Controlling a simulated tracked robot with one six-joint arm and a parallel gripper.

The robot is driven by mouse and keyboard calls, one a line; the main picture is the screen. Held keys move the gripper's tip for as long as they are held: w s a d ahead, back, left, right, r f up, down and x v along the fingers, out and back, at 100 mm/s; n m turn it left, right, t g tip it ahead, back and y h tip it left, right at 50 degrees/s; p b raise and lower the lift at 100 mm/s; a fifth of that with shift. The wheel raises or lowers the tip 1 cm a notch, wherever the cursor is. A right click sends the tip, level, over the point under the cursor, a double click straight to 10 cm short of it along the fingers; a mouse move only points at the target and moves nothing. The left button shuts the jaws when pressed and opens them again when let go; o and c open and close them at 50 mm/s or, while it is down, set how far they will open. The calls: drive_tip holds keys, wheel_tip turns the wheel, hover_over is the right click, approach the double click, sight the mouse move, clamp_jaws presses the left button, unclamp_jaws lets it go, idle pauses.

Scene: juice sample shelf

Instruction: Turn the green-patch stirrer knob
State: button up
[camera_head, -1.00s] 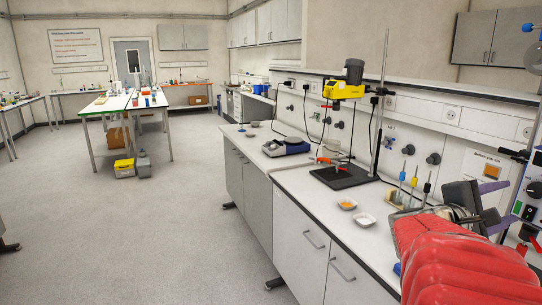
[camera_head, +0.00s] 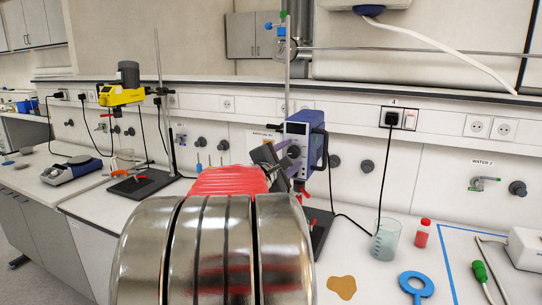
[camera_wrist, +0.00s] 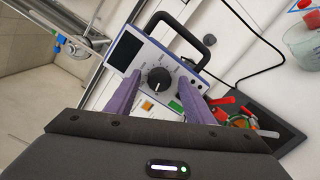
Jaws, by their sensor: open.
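A blue stirrer head (camera_head: 313,143) is clamped on an upright rod in the camera_head view. In the wrist view its front panel shows a black round knob (camera_wrist: 158,79) with a white pointer line, a dark display (camera_wrist: 125,48), an orange switch (camera_wrist: 147,105) and a small green patch (camera_wrist: 176,105). My gripper (camera_head: 284,153) is in front of this panel. In the wrist view its two purple fingers are apart, one on each side of the knob, and my gripper (camera_wrist: 159,86) is open and empty. I cannot tell whether the fingertips touch the panel.
A yellow stirrer (camera_head: 122,96) stands farther left on the bench. A black power cable (camera_head: 386,170) hangs down the wall.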

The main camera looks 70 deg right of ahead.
drive_tip(key=shift+d, duration=0.2)
drive_tip(key=shift+c, duration=0.6)
drive_tip(key=c, duration=0.9)
